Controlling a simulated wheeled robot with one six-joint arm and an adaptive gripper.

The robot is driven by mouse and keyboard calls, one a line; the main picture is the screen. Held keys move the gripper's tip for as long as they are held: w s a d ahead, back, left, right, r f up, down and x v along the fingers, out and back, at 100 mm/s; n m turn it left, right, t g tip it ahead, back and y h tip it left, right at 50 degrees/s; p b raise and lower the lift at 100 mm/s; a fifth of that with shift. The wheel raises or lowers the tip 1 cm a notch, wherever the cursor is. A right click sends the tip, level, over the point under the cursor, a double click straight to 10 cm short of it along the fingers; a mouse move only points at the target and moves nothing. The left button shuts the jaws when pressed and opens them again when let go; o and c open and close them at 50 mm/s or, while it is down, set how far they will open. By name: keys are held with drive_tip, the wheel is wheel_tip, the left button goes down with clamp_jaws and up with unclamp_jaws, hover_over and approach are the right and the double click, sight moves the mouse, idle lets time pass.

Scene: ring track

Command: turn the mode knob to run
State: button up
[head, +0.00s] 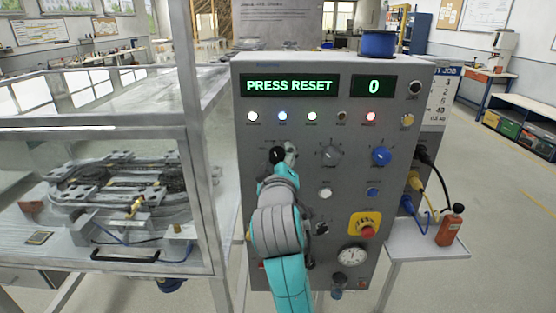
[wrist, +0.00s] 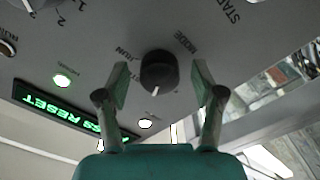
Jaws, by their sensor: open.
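The mode knob (wrist: 157,70) is a black round knob with a white pointer line, on the grey panel. In the wrist view the panel appears rotated, and the pointer aims toward the bottom of the picture. The word MODE is printed to its upper right and a label that looks like RUN to its upper left. My gripper (wrist: 161,84) is open, with one finger on each side of the knob and a visible gap to each. In the head view the knob (head: 276,155) shows just left of my gripper (head: 289,156), which hides part of that area.
The panel (head: 250,215) displays PRESS RESET and 0 above a row of lamps. A grey knob (head: 330,156), a blue knob (head: 381,156) and a red emergency button (head: 367,231) sit to the right. A metal-framed enclosure (head: 205,130) stands close on the left.

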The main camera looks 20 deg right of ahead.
drive_tip(key=c, duration=1.1)
drive_tip(key=shift+c, duration=0.2)
drive_tip(key=shift+m, duration=0.3)
drive_tip(key=m, duration=0.3)
drive_tip(key=shift+m, duration=0.4)
drive_tip(key=m, duration=0.4)
drive_tip(key=shift+w+m, duration=0.1)
drive_tip(key=shift+m, duration=0.2)
drive_tip(key=m, duration=0.8)
drive_tip(key=shift+a+m, duration=0.1)
drive_tip(key=shift+m, duration=0.5)
